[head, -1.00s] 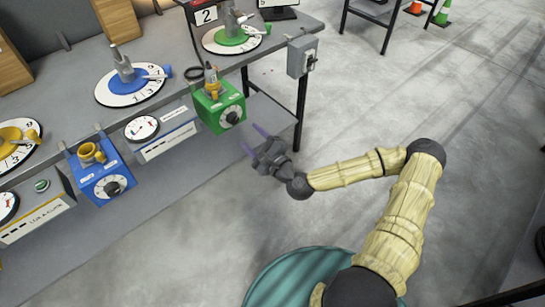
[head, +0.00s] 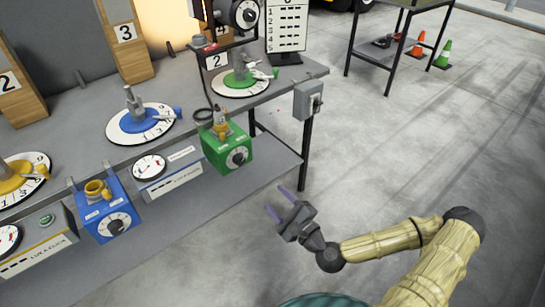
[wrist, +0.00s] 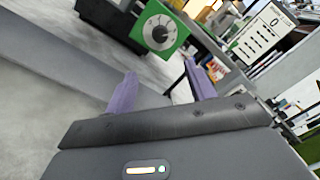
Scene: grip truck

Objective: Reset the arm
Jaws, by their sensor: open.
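My gripper (head: 280,203) is in front of the workbench, over the grey floor, with its two purple fingers spread apart and nothing between them. It also shows in the wrist view (wrist: 160,92), open and empty. My yellowish arm is bent, running from the lower right of the head view to the gripper. The green box with a dial (head: 230,152) hangs at the bench's front edge, up and left of the gripper and apart from it. The green box also shows in the wrist view (wrist: 178,42), beyond the fingers.
The grey workbench (head: 75,136) carries blue (head: 140,120), green (head: 240,78) and yellow (head: 22,178) dials. A blue box (head: 104,212) hangs at its front. A grey switch box (head: 307,100) is on the bench's right end. Open floor (head: 420,140) lies to the right.

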